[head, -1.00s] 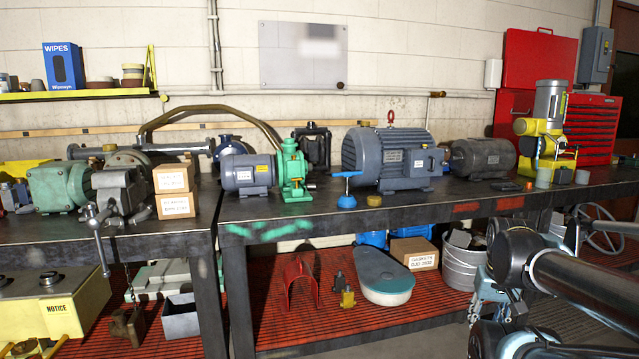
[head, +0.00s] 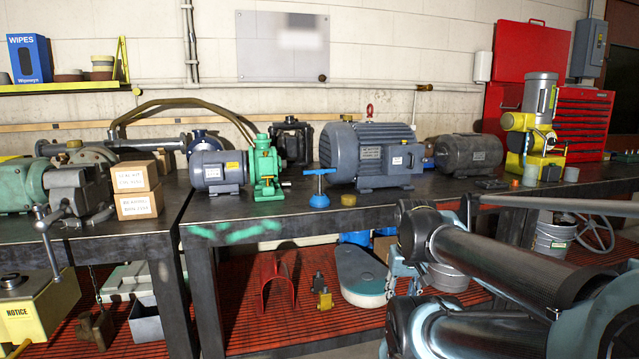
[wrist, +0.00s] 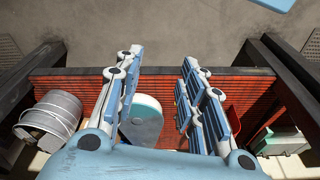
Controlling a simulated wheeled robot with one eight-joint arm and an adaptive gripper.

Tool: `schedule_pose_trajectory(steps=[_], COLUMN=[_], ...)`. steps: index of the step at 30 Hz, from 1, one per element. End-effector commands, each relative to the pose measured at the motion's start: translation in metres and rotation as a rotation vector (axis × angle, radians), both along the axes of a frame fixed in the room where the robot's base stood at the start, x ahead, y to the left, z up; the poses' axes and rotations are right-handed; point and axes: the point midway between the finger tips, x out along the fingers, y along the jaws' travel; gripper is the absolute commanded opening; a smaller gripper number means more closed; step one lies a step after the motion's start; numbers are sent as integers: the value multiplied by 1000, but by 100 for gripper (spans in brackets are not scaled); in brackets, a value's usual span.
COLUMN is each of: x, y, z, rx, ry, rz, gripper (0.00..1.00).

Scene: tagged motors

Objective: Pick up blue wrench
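A blue T-handled piece (head: 319,187) with a round base stands upright on the dark workbench (head: 240,208), in front of the large grey motor (head: 370,155). It is the closest match to a blue wrench, but I cannot tell for sure that it is one. My gripper (wrist: 157,60) shows in the wrist view with its two pale blue fingers spread apart and nothing between them. Below it lie the red slatted lower shelf and a teal-topped oval part (wrist: 145,118). The blue piece is not visible in the wrist view. In the head view, my arm fills the lower right.
A green pump with a small grey motor (head: 218,172) stands left of the blue piece. A small yellow-brown block (head: 348,199) sits close on its right. A dark motor (head: 470,155) and a yellow machine (head: 530,140) stand further right. A metal bucket (wrist: 52,115) is on the lower shelf.

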Motion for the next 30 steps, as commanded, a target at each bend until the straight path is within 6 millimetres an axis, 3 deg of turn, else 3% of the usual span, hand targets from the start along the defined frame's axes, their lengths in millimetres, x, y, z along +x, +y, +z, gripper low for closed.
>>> schedule_pose_trajectory(steps=[2, 8, 18, 30], x=[-4, 28, 113, 221], y=[1, 17, 50, 95], z=[8, 61, 185, 306], rx=[8, 67, 204, 314], ry=[-2, 30, 135, 298], rz=[-13, -128, -449, -820], gripper=[37, 37, 37, 37])
